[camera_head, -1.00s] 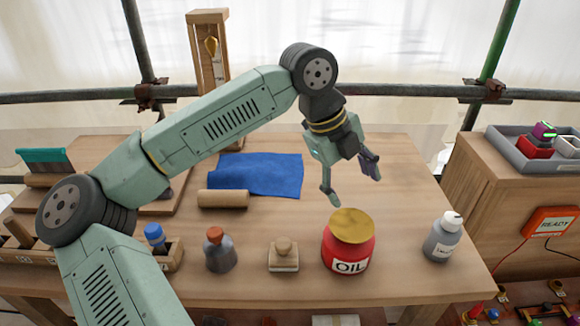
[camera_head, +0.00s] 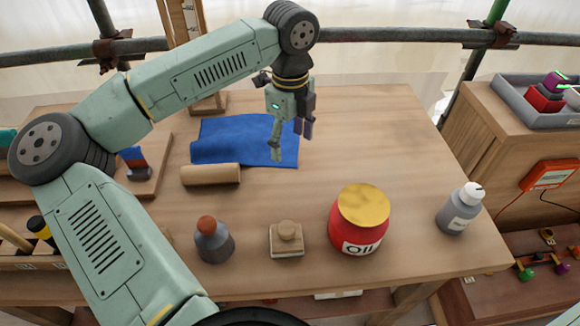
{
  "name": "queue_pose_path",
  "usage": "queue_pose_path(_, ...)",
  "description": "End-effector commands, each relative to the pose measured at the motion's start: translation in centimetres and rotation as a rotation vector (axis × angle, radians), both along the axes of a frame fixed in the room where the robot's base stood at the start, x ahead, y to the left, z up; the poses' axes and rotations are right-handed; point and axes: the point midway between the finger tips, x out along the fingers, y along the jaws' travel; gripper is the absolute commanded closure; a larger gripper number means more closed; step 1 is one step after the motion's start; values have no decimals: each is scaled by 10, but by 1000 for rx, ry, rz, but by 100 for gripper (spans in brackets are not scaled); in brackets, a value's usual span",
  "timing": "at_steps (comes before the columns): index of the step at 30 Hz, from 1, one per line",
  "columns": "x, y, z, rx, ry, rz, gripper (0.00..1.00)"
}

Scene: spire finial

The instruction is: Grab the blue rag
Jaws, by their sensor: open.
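The blue rag (camera_head: 232,139) lies flat on the wooden table, toward the back and left of the middle. My gripper (camera_head: 291,148) hangs pointing down over the rag's right edge, with its fingers apart and nothing between them. One finger shows in front of the rag and the other beside its right edge. I cannot tell the exact height of the fingertips above the cloth. The gripper hides a small part of the rag's right side.
A wooden cylinder (camera_head: 211,174) lies at the rag's front edge. Toward the front stand a dark bottle with a brown cap (camera_head: 213,241), a wooden stamp-like block (camera_head: 287,240), a red oil jar (camera_head: 359,222) and a grey bottle (camera_head: 459,210). The table's back right is clear.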

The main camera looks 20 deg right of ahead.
Motion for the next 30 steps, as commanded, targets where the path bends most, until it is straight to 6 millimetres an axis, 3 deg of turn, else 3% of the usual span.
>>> queue_pose_path(6, 0, 0, -39, 1, -2, -1, 33)
queue_pose_path(9, 0, 0, -48, 2, -1, -1, 33)
queue_pose_path(30, 0, 0, -57, 0, 0, -1, 33)
